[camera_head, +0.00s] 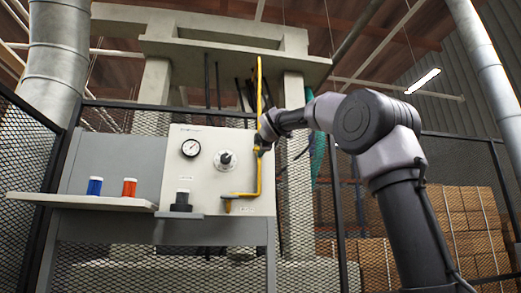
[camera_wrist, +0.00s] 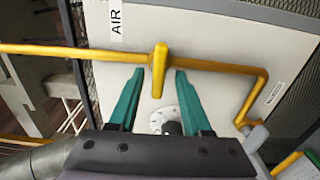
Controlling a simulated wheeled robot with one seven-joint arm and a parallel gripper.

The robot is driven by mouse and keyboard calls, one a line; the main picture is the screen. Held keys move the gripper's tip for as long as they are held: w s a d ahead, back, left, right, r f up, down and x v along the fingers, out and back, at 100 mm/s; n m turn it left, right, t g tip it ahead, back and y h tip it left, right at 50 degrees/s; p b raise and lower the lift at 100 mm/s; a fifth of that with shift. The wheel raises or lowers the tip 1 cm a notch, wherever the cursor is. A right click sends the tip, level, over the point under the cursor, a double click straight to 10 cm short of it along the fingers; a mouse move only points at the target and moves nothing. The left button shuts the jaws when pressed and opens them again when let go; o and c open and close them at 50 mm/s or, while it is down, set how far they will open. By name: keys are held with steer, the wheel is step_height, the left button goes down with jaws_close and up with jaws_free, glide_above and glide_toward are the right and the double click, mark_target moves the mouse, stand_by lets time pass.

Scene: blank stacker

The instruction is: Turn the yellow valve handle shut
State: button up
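The yellow valve handle (camera_wrist: 158,70) is a short bar set across the yellow pipe (camera_wrist: 215,66) in the wrist view. It lies crosswise to the pipe. My gripper (camera_wrist: 159,76) is open, with one teal finger on each side of the handle and gaps showing between. Whether the fingers touch the handle in depth is unclear. In the head view, my gripper (camera_head: 264,138) is at the upright yellow pipe (camera_head: 259,90), at the panel's right edge. There the handle is small and mostly hidden by my gripper.
The pale panel (camera_head: 212,150) carries a gauge (camera_head: 191,148) and a round grey fitting (camera_head: 226,158). A blue cylinder (camera_head: 95,186) and a red one (camera_head: 129,187) stand on the left shelf (camera_head: 85,201). A black part (camera_head: 181,201) sits on a ledge. Mesh fencing (camera_head: 25,160) surrounds the area.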

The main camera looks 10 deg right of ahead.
steer(key=s, duration=1)
steer(key=shift+s, duration=0.4)
steer(key=s+d+f+m+g, duration=0.2)
steer(key=s+f+m, duration=0.5)
steer(key=f, duration=0.8)
steer(key=s+d+f+m+g+y, duration=0.1)
steer(key=s+d+f+m+g, duration=0.1)
steer(key=s+f+m+g, duration=0.3)
steer(key=s+d+f+m+g+y, duration=0.1)
steer(key=s+f+m+g, duration=0.3)
steer(key=f, duration=2.1)
steer(key=s+d+m, duration=0.1)
steer(key=s+m, duration=0.5)
steer(key=s, duration=0.5)
steer(key=shift+s, duration=0.4)
